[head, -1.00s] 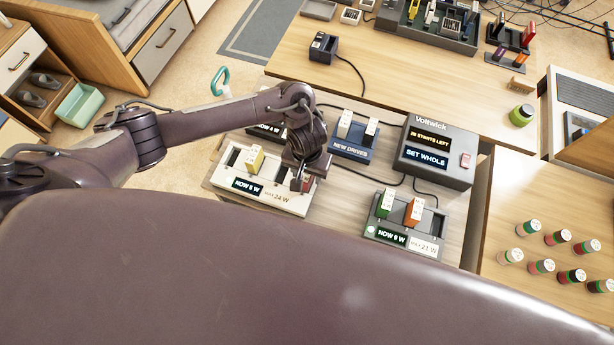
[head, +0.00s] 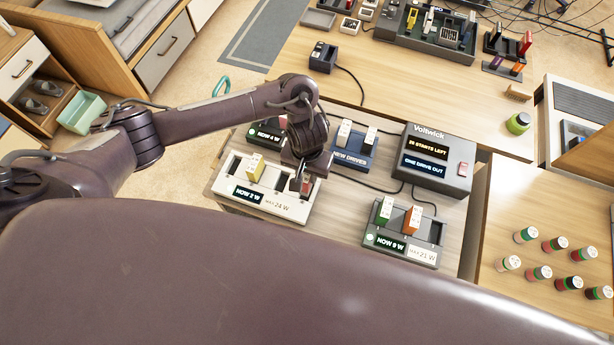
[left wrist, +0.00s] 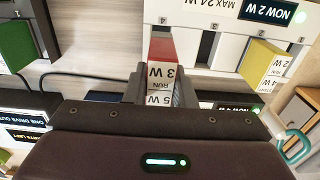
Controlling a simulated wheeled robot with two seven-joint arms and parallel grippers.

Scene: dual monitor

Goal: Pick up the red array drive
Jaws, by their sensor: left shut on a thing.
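The red array drive (left wrist: 161,48) is between the fingers of my left gripper (left wrist: 161,88) in the left wrist view. Its white label reads RUN 3 W, with 5 W below. In the head view my left gripper (head: 304,182) is over the right end of the white array (head: 290,207), and a bit of the red drive (head: 308,184) shows there. The gripper is shut on the drive. The white array's display reads NOW 2 W, and a yellow drive (head: 255,167) stands in it. Whether the red drive's lower end is clear of its slot is hard to see. My right gripper is not in view.
A grey array (head: 430,250) with a green and an orange drive stands to the right. Behind are a blue NEW DRIVES holder (head: 351,160) and the Voltwick box (head: 437,180), reading ONE DRIVE OUT. Cables lie between them. Several small cylinders stand on the right table (head: 500,235).

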